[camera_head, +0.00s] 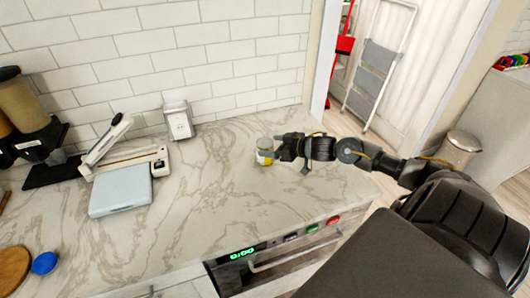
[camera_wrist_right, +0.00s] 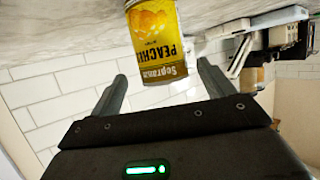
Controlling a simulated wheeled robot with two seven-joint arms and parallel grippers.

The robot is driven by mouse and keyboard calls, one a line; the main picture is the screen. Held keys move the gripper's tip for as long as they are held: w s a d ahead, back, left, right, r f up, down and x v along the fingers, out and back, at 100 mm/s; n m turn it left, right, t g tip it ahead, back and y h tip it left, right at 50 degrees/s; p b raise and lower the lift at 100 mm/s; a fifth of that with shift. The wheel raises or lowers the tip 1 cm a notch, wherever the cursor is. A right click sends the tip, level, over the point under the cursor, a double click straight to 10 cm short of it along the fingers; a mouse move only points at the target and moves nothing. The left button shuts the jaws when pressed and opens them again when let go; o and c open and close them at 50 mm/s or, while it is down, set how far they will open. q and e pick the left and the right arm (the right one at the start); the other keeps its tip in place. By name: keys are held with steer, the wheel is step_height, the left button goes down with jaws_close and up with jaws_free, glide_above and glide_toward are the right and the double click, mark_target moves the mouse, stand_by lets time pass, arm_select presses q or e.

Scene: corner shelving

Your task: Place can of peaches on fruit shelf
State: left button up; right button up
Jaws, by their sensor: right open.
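The can of peaches (camera_head: 264,152) stands upright on the marble counter near its right end. In the right wrist view the can (camera_wrist_right: 157,45) shows upside down, with a yellow label and a peach picture. My right gripper (camera_head: 282,150) is close beside the can, on its right side. In the right wrist view its two fingers (camera_wrist_right: 160,82) are spread apart, with the can just ahead of the gap and nothing held between them. Whether the fingertips reach past the can's near side is hard to tell. My left gripper and the fruit shelf are not in view.
The marble counter (camera_head: 215,190) is clear around the can. A pale blue box-like scale (camera_head: 121,190), a white device (camera_head: 128,155) and a small white box (camera_head: 179,121) stand to the left. A tiled wall (camera_head: 180,55) runs behind. A stepladder (camera_head: 378,65) and a bin (camera_head: 459,148) stand beyond the counter.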

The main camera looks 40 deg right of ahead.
mark_target(261, 144)
steer(key=shift+w+a, duration=0.1)
steer(key=shift+w, duration=0.05)
steer(key=p+x, duration=0.2)
steer(key=x, duration=0.2)
steer(key=shift+w+a, duration=0.2)
steer(key=shift+w, duration=0.05)
steer(key=shift+w+a+f, duration=0.1)
steer(key=shift+w+f, duration=0.05)
steer(key=shift+c, duration=0.4)
steer(key=c, duration=1.3)
